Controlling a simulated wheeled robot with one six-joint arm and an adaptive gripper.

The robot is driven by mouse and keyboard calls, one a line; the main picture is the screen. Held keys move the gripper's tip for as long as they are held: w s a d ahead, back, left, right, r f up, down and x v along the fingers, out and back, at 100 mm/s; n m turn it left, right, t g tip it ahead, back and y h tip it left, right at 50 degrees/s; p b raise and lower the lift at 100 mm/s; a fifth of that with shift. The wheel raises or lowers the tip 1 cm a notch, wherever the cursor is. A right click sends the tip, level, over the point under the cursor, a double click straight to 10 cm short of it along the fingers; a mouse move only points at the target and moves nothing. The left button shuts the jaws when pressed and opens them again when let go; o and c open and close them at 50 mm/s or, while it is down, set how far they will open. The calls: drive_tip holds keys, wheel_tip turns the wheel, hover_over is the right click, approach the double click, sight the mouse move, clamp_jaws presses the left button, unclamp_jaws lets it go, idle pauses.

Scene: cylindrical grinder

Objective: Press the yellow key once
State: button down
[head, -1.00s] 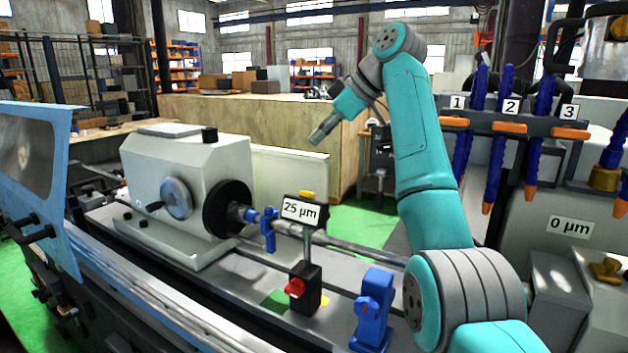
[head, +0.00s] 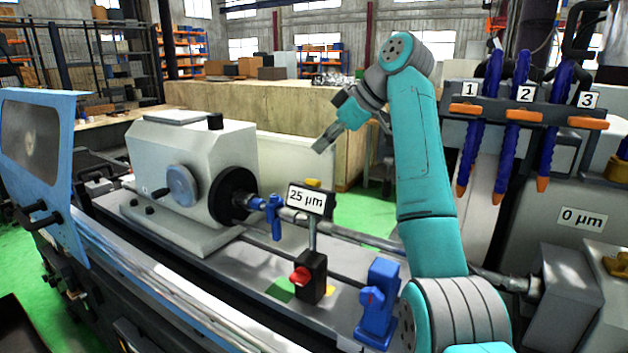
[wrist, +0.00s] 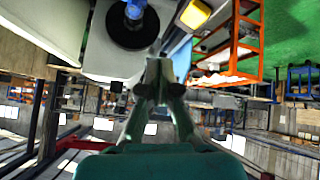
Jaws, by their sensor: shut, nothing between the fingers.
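The yellow key (head: 313,183) sits on top of the small dark gauge display (head: 309,199) marked "25 µm", which stands on a post over the machine bed. My gripper (head: 320,148) is shut and empty. In the head view it appears above the key, pointing down and left, with a clear gap in the picture. In the wrist view my gripper's fingers (wrist: 158,66) are together, and a yellow block (wrist: 195,13), which looks like the key, shows beyond them at the top edge.
The grey headstock (head: 185,160) with its dark chuck stands left of the display. A blue clamp (head: 272,213) is on the shaft beside it. A black block with a red knob (head: 301,276) and a blue stand (head: 378,300) are in front. Numbered blue hoses (head: 520,115) hang at right.

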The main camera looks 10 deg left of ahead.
drive_tip(key=shift+s+a+f, duration=0.1)
drive_tip(key=shift+s+f, duration=0.15)
drive_tip(key=shift+f, duration=0.4)
drive_tip(key=shift+s+a+f, duration=0.1)
drive_tip(key=shift+s+f, duration=0.15)
drive_tip(key=shift+f, duration=0.35)
drive_tip(key=shift+s+a+f, duration=0.1)
drive_tip(key=shift+s+f, duration=0.15)
drive_tip(key=shift+f, duration=0.4)
drive_tip(key=shift+f, duration=0.1)
drive_tip(key=shift+s+f, duration=0.15)
drive_tip(key=shift+f, duration=0.1)
drive_tip(key=shift+s+a+f, duration=0.1)
drive_tip(key=shift+s+f, duration=0.05)
drive_tip(key=shift+f, duration=0.3)
idle(0.8)
drive_tip(key=shift+r, duration=0.1)
drive_tip(key=shift+w+r, duration=0.35)
drive_tip(key=shift+r, duration=0.4)
drive_tip(key=shift+w+d+r, duration=0.15)
drive_tip(key=shift+w+r, duration=0.15)
drive_tip(key=shift+r, duration=0.45)
drive_tip(key=shift+w+d+r, duration=0.15)
drive_tip(key=shift+w+r, duration=0.1)
drive_tip(key=shift+r, duration=0.55)
drive_tip(key=shift+w+d+r, duration=0.15)
drive_tip(key=shift+w+r, duration=0.15)
drive_tip(key=shift+r, duration=0.45)
drive_tip(key=shift+s, duration=0.1)
